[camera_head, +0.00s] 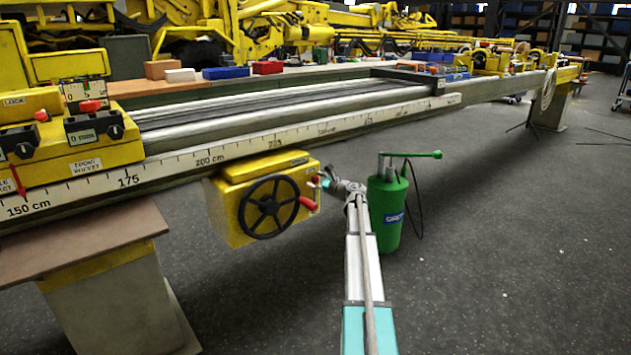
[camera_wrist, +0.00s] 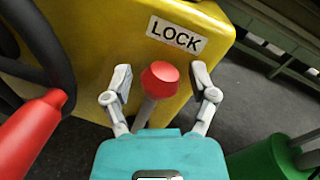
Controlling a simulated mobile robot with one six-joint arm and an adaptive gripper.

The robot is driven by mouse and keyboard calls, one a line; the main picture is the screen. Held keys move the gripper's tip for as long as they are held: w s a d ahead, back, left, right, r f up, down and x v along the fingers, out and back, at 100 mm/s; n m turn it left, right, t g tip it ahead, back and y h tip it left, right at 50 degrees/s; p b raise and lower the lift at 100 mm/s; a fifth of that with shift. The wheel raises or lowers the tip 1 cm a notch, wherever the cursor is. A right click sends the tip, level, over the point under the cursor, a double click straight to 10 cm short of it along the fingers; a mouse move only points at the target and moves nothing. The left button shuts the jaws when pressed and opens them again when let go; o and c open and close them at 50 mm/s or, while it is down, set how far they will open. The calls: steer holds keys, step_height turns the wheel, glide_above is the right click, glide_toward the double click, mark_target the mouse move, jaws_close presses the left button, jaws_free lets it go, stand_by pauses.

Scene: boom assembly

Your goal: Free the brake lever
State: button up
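The brake lever (camera_wrist: 159,82) has a round red knob on a grey stem and stands by the yellow box (camera_wrist: 107,40) under a white LOCK label (camera_wrist: 177,35). My gripper (camera_wrist: 158,84) is open in the wrist view, with one finger on each side of the red knob and gaps visible on both sides. In the head view my gripper (camera_head: 323,181) is at the right side of the yellow box (camera_head: 235,212). The lever is small there and partly covered by the gripper.
A black handwheel (camera_head: 269,206) with a red handle (camera_head: 308,204) is on the box front, left of my gripper. A green canister (camera_head: 386,212) with a pump handle stands to the right. The long beam with a scale (camera_head: 210,158) runs above.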

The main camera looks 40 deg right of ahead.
jaws_close()
steer(key=shift+w+a, duration=0.15)
